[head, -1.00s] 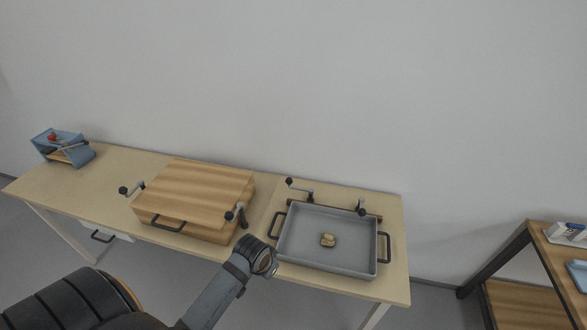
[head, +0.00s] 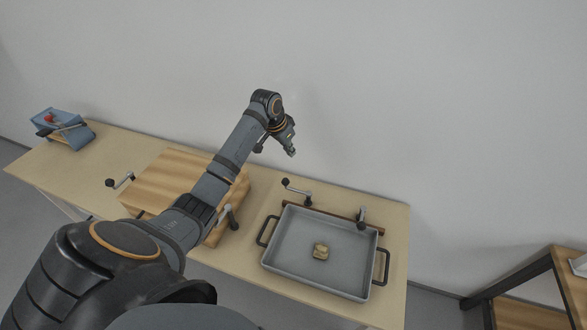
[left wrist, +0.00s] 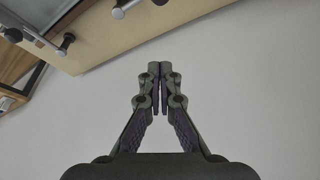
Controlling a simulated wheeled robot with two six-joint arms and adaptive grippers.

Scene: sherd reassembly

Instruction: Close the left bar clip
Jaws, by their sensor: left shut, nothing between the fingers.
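A grey tray (head: 283,272) stands on the table with a brown bar (head: 335,215) along its back edge. The left bar clip (head: 297,191) is at the bar's left end, its lever reaching up and left to a black knob. A second clip (head: 361,216) is farther right on the bar. My left gripper (head: 291,152) is above and behind the left clip, in front of the wall and apart from the clip. In the left wrist view its fingers (left wrist: 160,68) are shut and empty. My right gripper is not in view.
A wooden block (head: 170,170) with cranked handles (head: 119,181) stands left of the tray, partly hidden by my left arm. A small light-brown piece (head: 320,251) lies in the tray. A blue rack (head: 62,128) is at the far left. The wall is close behind the table.

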